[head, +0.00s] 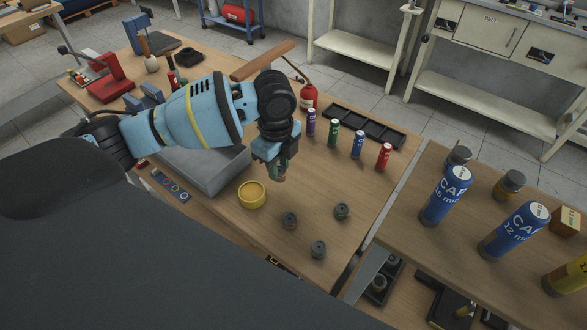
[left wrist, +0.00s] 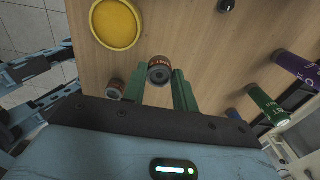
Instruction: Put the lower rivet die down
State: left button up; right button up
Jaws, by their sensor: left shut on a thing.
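My left gripper (head: 279,176) is shut and points down at the wooden table between the yellow bowl and the row of cans. In the left wrist view its green fingers (left wrist: 163,92) hold a small cylinder (left wrist: 159,70), the rivet die, with a reddish-brown band and a dark round end with a hollow in it. In the head view the die is mostly hidden by the fingers. I cannot tell whether it touches the table. Several small grey dies stand on the table nearby: one (head: 290,220), a second (head: 342,211) and a third (head: 318,249). My right gripper is not in view.
A yellow round bowl (head: 252,195) stands just left of the gripper. Purple (head: 311,122), green (head: 333,132), blue (head: 358,144) and red (head: 384,156) cans stand behind and right, before a black tray (head: 365,127). A grey box (head: 205,167) lies left. Table between is clear.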

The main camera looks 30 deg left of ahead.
pick_arm(q)
jog(key=shift+w+d+f, duration=0.1)
jog(key=shift+w+d, duration=0.35)
jog(key=shift+w, duration=0.25)
jog(key=shift+w+d+f, duration=0.1)
jog(key=shift+w+d, duration=0.3)
jog(key=shift+w, duration=0.3)
jog(key=shift+w+d+f, duration=0.1)
jog(key=shift+w+d, duration=0.1)
jog(key=shift+w, duration=0.05)
jog(key=shift+a+f, duration=0.1)
jog(key=shift+f, duration=1.55)
jog(key=shift+f, duration=0.1)
jog(key=o, duration=1.1)
notch_tip(320, 180, up, 12)
jog(key=shift+r+p, duration=0.1)
jog(key=shift+p, duration=0.25)
